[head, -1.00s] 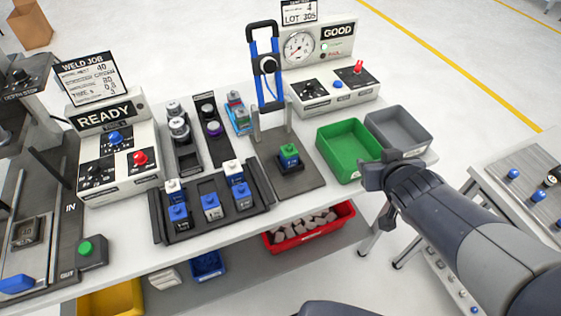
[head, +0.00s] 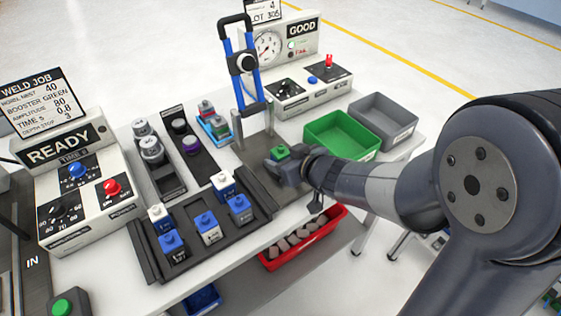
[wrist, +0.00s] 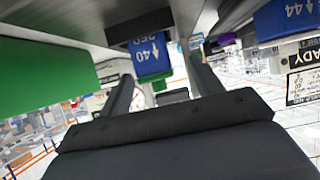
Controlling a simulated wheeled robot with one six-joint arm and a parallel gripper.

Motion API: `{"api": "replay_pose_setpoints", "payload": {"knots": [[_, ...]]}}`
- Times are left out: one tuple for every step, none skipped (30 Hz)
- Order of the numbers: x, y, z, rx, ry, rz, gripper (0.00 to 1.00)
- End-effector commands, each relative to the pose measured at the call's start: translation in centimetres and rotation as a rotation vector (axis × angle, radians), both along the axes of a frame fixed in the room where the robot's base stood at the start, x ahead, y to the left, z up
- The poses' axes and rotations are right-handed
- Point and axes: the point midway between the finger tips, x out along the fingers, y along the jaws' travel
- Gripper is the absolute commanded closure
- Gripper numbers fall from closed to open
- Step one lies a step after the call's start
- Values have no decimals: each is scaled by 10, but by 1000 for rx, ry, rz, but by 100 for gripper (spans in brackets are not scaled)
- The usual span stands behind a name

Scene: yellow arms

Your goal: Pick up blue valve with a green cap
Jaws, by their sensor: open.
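The blue valve with a green cap stands in its dark fixture on the bench. In the head view only its green cap (head: 279,152) shows clearly; my gripper hides most of the blue body. In the wrist view, which looks upside down, its blue body (wrist: 152,55) with white marking "40" shows between and beyond my fingers, with the green cap below it. My gripper (head: 284,168) is open and low beside the valve, fingers pointing at it; it also shows in the wrist view (wrist: 162,90). I cannot tell whether the fingers touch it.
A dark tray (head: 150,262) holds several blue valves with white or blue caps, left of my gripper. A blue-framed press (head: 240,70) stands behind the fixture. A green bin (head: 343,150) and a grey bin (head: 385,130) are to the right. A red bin (head: 330,228) sits below.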

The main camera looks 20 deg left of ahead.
Motion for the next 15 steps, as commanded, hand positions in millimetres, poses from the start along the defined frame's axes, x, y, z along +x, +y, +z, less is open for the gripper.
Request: {"api": "replay_pose_setpoints", "payload": {"knots": [[5,4,-3,0,1,1,38],[8,6,-4,0,1,1,38],[13,10,-5,0,2,0,38],[16,12,-6,0,2,0,38],[19,15,-7,0,2,0,38],[23,19,-11,-1,2,0,38],[25,21,-13,-1,2,1,38],[27,24,-14,-1,2,1,38],[29,26,-16,-2,1,0,38],[30,27,-17,-2,1,0,38],[31,28,-17,-2,1,-1,38],[32,29,-18,-1,1,-1,38],[32,29,-17,-1,1,-1,38],[33,30,-17,0,0,-2,38],[33,30,-17,0,0,-2,38]]}}
